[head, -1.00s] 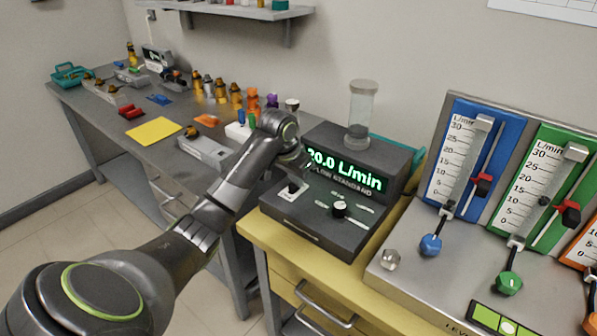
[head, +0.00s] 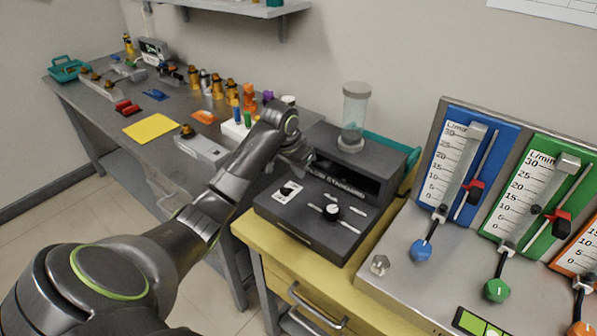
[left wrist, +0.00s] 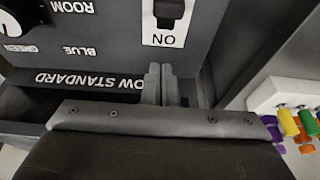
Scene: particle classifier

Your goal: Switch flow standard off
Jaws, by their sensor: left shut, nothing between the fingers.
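The flow standard (head: 300,226) is a dark box on the yellow-topped bench, with a clear cylinder (head: 354,116) on top. Its display (head: 360,178) is dark. A black rocker switch on a white plate (head: 287,190) sits at the left of its sloped panel; the switch (left wrist: 169,10) also shows at the top of the left wrist view, above an upside-down "ON". My left gripper (head: 304,163) is shut and empty, just behind the switch plate. In the left wrist view its two fingers (left wrist: 160,85) are together, pointing toward the switch.
A black-and-white knob (head: 331,212) sits right of the switch. The flowmeter panel (head: 400,285) with blue, green and orange gauges stands to the right. The grey bench at left holds several bottles, a yellow sheet (head: 152,130) and a grey box (head: 203,146).

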